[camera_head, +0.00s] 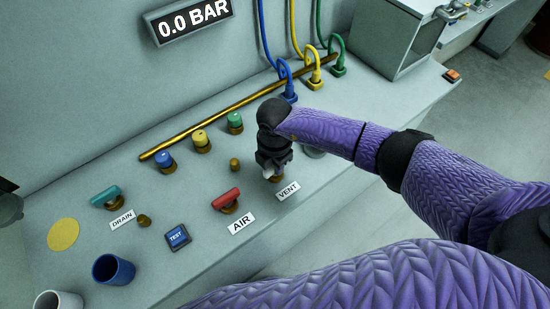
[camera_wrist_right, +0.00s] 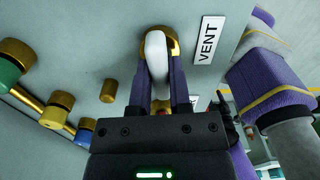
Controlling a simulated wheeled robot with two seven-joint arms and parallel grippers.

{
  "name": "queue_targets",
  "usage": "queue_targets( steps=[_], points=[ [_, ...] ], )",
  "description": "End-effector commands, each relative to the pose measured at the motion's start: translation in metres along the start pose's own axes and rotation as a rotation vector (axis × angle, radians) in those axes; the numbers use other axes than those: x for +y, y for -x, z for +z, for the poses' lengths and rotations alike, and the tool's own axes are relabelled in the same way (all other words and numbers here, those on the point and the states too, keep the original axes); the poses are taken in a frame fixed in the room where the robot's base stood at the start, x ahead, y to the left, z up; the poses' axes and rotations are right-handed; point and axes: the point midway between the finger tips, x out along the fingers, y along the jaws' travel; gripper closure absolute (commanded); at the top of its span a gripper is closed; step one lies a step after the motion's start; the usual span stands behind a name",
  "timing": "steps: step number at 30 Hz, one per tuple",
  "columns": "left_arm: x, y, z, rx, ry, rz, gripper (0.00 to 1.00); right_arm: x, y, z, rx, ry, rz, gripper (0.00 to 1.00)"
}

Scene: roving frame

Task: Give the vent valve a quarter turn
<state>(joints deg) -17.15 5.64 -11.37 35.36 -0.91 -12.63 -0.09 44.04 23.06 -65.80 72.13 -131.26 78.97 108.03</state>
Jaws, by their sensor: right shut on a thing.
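The vent valve has a pale handle on a brass base (camera_head: 277,179) and stands beside the VENT label (camera_head: 288,191). My right gripper (camera_head: 271,168) is over it from above and hides most of it in the head view. In the right wrist view the white handle of the vent valve (camera_wrist_right: 157,56) stands between the two fingers of my right gripper (camera_wrist_right: 161,75), which is shut on it. The brass collar shows around the handle there. My left gripper is not in view.
Close by are the red AIR valve (camera_head: 226,199), the teal DRAIN valve (camera_head: 105,196) and the blue TEST button (camera_head: 177,237). Behind are a brass rail (camera_head: 215,117), several capped fittings and coloured hoses. The display (camera_head: 188,20) reads 0.0 BAR. A blue cup (camera_head: 113,270) stands front left.

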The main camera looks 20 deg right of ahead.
Motion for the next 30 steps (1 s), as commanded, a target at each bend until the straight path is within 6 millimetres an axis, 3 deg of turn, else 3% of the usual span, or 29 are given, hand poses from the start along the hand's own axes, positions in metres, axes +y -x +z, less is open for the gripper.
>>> queue_targets(
  steps=[9, 25, 26, 30],
  points=[
    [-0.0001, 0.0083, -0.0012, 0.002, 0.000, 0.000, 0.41, 0.0008, 0.0015, 0.0002, 0.000, -0.100, 0.002, 1.00],
    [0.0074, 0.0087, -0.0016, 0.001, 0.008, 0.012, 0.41, 0.0009, 0.0008, 0.0003, 0.000, -0.118, 0.003, 1.00],
    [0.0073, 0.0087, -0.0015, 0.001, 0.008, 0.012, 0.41, 0.0009, 0.0008, 0.0003, 0.000, -0.118, 0.003, 0.70],
    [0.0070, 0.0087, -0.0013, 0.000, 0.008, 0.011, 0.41, 0.0007, 0.0006, 0.0002, 0.000, -0.117, 0.002, 0.41]
  ],
)
